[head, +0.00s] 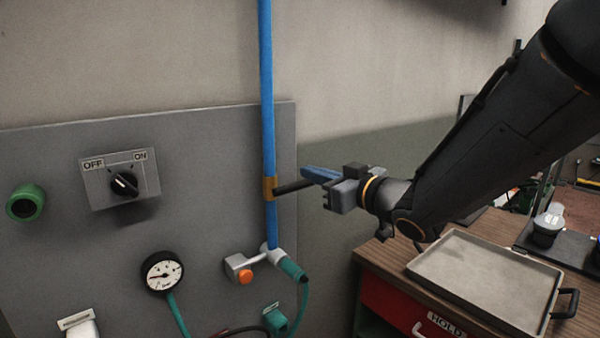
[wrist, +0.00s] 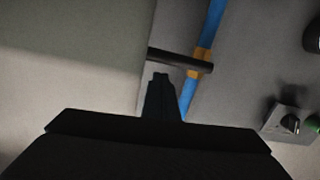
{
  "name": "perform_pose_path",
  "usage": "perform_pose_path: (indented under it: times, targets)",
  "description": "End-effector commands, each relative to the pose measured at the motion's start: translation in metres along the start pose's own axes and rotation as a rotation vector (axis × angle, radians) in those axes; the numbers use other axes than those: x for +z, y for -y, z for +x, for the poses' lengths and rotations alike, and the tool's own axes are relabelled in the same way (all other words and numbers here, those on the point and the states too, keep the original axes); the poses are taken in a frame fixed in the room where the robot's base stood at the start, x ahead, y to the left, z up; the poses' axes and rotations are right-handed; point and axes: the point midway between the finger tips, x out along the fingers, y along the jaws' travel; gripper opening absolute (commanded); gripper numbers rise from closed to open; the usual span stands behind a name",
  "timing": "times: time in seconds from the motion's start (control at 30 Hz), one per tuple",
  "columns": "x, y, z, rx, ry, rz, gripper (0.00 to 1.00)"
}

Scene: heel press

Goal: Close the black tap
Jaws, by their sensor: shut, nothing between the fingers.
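The black tap has a brass body (head: 269,187) on the vertical blue pipe (head: 267,90). Its black lever (head: 292,187) sticks out to the right, roughly square across the pipe. In the wrist view the lever (wrist: 178,59) lies across the top of the picture, with the brass body (wrist: 201,60) at its right. My gripper (head: 308,172) is shut and empty, at the free end of the lever. In the wrist view its fingertips (wrist: 160,77) are just below the lever. I cannot tell whether they touch it. In the head view my gripper overlaps the lever's outer end.
The grey panel (head: 215,175) carries an OFF/ON switch (head: 124,185), a pressure gauge (head: 162,272), a green knob (head: 25,203) and an orange button (head: 245,276). A wooden-topped cabinet with a metal tray (head: 487,275) stands at the lower right, below my arm.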

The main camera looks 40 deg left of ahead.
Motion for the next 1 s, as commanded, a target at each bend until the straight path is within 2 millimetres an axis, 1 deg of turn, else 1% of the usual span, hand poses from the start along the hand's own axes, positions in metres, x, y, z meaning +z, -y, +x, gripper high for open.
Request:
perform_pose_path:
  times: [0.03, 0.17, 0.3, 0.5, 0.63, 0.8, 1.0]
  targets:
    - [-0.012, -0.001, -0.002, 0.001, -0.002, -0.001, 0.00]
    - [-0.031, -0.003, -0.007, 0.002, -0.005, -0.003, 0.00]
    - [-0.025, -0.004, -0.031, 0.004, -0.005, -0.002, 0.00]
    - [-0.025, -0.005, -0.068, 0.005, -0.005, -0.004, 0.00]
    - [-0.025, -0.005, -0.088, 0.004, -0.005, -0.004, 0.00]
    - [-0.026, -0.004, -0.103, 0.003, -0.005, -0.002, 0.00]
    - [-0.026, -0.004, -0.107, 0.002, -0.004, -0.002, 0.00]
